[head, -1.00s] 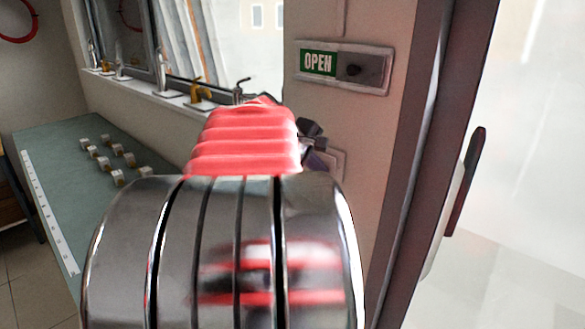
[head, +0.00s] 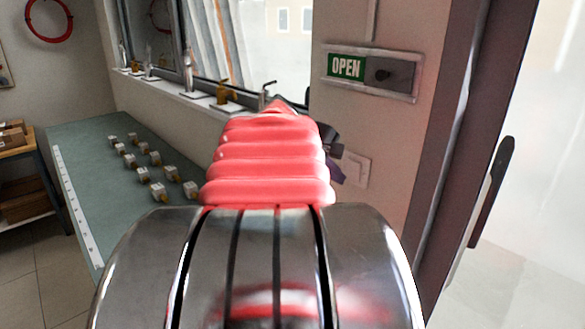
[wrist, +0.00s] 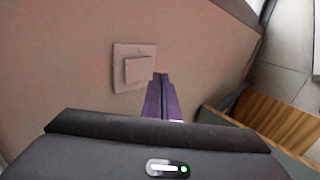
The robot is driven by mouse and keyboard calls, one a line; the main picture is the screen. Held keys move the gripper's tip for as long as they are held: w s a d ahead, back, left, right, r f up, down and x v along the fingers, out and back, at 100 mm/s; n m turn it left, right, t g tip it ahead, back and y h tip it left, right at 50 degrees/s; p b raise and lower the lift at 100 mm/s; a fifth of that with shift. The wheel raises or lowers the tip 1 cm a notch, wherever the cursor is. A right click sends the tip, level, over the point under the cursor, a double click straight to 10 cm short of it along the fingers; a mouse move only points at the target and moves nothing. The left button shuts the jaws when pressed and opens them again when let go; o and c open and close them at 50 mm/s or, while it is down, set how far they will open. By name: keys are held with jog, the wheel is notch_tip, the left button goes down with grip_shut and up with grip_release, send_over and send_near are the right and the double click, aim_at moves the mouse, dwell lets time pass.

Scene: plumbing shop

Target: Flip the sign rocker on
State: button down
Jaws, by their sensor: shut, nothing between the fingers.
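A pale square rocker switch (wrist: 138,68) on a wall plate is in the upper middle of the wrist view. Its plate also shows partly in the head view (head: 355,168), below the green OPEN sign (head: 347,67) on the wall. My gripper (wrist: 160,77) has purple fingers that are shut and empty. In the wrist view the fingertips are just right of and below the rocker's lower right corner; I cannot tell if they touch the plate. In the head view my red-sleeved arm hides most of the gripper, with only a dark and purple part showing left of the plate.
A door frame (head: 455,150) and a door with a dark handle (head: 492,190) stand on the right. Faucets (head: 222,97) line the window sill. A green counter (head: 100,185) with several small fittings lies on the left. A wooden surface (wrist: 283,120) shows right in the wrist view.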

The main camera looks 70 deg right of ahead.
jog(key=w+a+r, duration=0.3)
jog(key=a+r, duration=0.1)
jog(key=a, duration=0.5)
jog(key=shift+w+r, duration=0.2)
jog(key=shift+w, duration=0.2)
jog(key=shift+f, duration=0.1)
